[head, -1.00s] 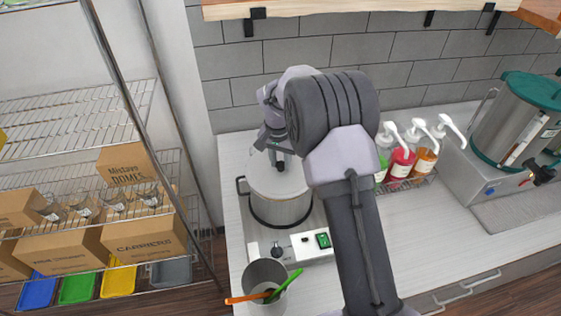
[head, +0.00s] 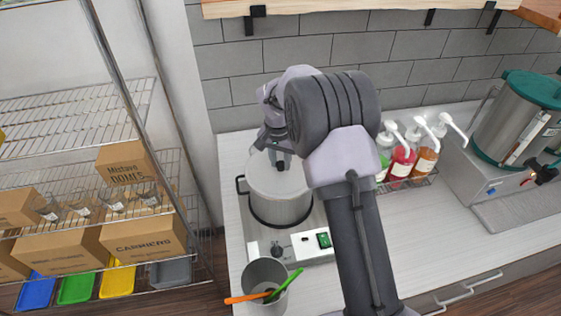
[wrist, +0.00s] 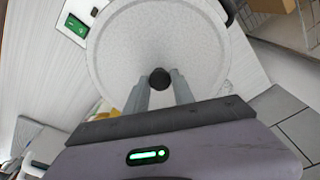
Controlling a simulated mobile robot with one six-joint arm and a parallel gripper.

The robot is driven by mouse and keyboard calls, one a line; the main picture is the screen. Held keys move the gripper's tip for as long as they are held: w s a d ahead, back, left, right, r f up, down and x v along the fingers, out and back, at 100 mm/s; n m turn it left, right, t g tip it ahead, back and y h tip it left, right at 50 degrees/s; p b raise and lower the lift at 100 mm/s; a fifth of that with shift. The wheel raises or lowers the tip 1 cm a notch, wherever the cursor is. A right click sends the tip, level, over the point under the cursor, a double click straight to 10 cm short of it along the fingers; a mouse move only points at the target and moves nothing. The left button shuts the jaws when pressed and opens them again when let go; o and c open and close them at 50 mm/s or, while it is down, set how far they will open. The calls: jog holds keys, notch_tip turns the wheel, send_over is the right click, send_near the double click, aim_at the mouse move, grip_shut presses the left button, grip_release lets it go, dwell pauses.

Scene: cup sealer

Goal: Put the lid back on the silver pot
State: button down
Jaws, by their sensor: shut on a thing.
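The silver pot (head: 281,209) stands on a burner unit at the left part of the counter in the head view. Its pale round lid (head: 268,175) lies over the pot's top and appears level. In the wrist view the lid (wrist: 122,60) fills the upper middle, with a dark round knob (wrist: 160,78). My gripper (wrist: 160,88) is shut on the knob, a finger on each side. In the head view my gripper (head: 280,162) is above the lid, partly covered by my arm. Whether the lid's rim is fully seated cannot be told.
A metal cup (head: 262,275) with orange and green utensils stands in front of the burner. Pump bottles (head: 402,165) stand right of my arm. A large teal-lidded dispenser (head: 512,120) is at the far right. A wire shelf (head: 75,120) with boxes is left.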

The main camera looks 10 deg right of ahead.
jog(key=c, duration=0.5)
grip_release()
jog(key=shift+r, duration=0.1)
jog(key=shift+r+p, duration=2.25)
jog(key=shift+r, duration=1.25)
